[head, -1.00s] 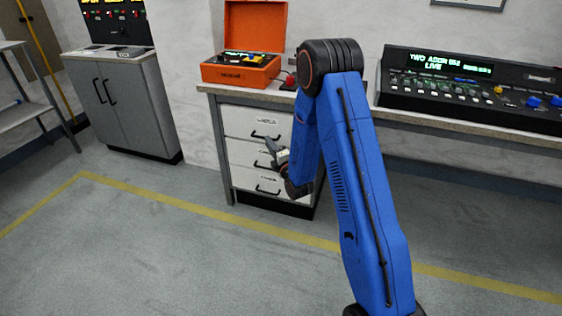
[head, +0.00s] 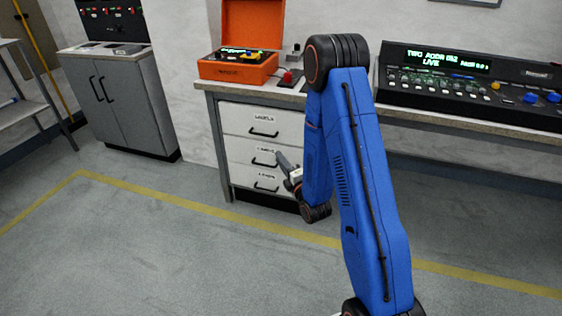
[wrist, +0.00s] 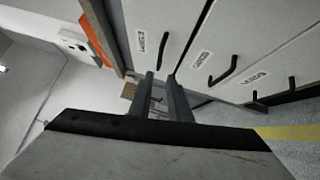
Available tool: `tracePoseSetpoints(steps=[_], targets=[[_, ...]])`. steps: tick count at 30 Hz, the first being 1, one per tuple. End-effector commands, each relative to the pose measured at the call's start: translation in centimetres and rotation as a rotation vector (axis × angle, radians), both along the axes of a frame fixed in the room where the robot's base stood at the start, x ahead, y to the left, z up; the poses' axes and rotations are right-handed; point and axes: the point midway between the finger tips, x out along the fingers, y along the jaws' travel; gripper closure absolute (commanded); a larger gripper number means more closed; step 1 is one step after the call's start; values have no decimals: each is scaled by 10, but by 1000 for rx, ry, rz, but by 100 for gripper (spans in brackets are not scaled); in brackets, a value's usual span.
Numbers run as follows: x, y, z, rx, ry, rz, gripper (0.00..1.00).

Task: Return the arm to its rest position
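My blue arm (head: 368,190) is folded, with its elbow high and its forearm hanging down. My gripper (head: 280,160) is small in the head view, pointing up and left in front of the white drawer unit (head: 236,154). In the wrist view my gripper (wrist: 160,78) shows two dark fingers with a clear gap between them. The gap holds nothing, so it is open and empty. The drawer fronts (wrist: 205,50) appear tilted beyond the fingers. Part of the wrist is hidden behind the forearm in the head view.
An orange case (head: 238,70) with its lid open stands on the bench (head: 212,88), near a red knob (head: 288,77). A lighting console (head: 470,88) sits right. A grey cabinet (head: 122,105) and shelf rack (head: 25,115) stand left. The floor (head: 150,260) is clear.

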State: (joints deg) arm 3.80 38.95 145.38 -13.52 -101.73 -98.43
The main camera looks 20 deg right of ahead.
Motion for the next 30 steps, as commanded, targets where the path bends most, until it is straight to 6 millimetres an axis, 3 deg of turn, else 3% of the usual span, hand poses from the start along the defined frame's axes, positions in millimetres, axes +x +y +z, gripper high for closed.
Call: tracePoseSetpoints(steps=[11, 21, 30], targets=[[2, 0, 4, 11, 14, 1, 83], [10, -1, 42, 161, 201, -13, 83], [-4, -8, 77, 340, 390, -77, 83]])
